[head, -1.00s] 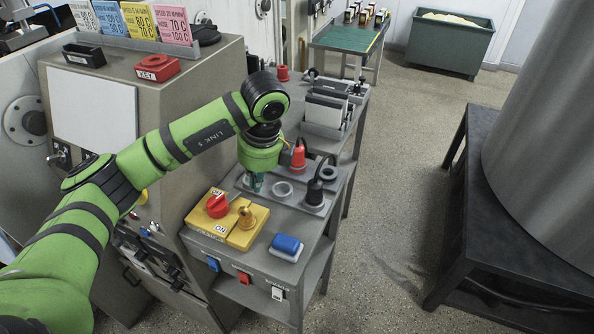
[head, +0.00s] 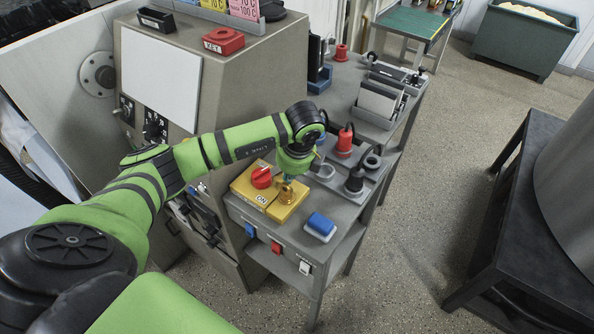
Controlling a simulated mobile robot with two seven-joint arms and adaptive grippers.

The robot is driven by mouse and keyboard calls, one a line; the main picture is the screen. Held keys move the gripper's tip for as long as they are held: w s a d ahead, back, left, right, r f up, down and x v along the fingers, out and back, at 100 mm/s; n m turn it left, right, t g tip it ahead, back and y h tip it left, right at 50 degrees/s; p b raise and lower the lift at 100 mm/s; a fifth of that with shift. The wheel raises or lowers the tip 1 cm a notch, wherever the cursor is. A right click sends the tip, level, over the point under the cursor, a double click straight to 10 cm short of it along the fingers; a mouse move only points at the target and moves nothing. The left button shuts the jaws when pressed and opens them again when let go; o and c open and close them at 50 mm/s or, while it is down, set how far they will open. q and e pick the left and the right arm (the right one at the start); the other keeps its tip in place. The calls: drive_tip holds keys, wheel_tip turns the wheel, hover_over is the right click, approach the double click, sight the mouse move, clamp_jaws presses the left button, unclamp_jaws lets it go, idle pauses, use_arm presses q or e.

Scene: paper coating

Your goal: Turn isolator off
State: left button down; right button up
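The isolator is a yellow box (head: 247,186) with a red rotary knob (head: 262,177) on the grey cart at the machine's side. A second yellow block marked ON, with a brass-coloured knob or key (head: 286,193), sits against its right side. My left gripper (head: 289,178) points down just above the brass piece, to the right of the red knob. The fingers are small and partly hidden by the wrist, so their opening and any contact cannot be made out. My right gripper is out of view.
A blue block (head: 320,225) lies on a white pad at the cart's front. A red-topped tool (head: 345,140) and a black one (head: 355,180) stand in holders behind. A red KEY tray (head: 223,41) sits on the machine.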

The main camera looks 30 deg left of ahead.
sight(281, 173)
use_arm(q)
drive_tip(key=shift+w+a, duration=0.2)
drive_tip(key=shift+a, duration=0.45)
drive_tip(key=shift+w+a+f+b, duration=0.25)
drive_tip(key=shift+w+a+b, duration=0.3)
drive_tip(key=shift+b, duration=0.45)
drive_tip(key=shift+w+a+b, duration=0.1)
drive_tip(key=shift+a+b, duration=0.25)
drive_tip(key=shift+b, duration=0.05)
drive_tip(key=shift+w+r, duration=0.1)
drive_tip(key=shift+r, duration=0.15)
drive_tip(key=shift+r, duration=0.1)
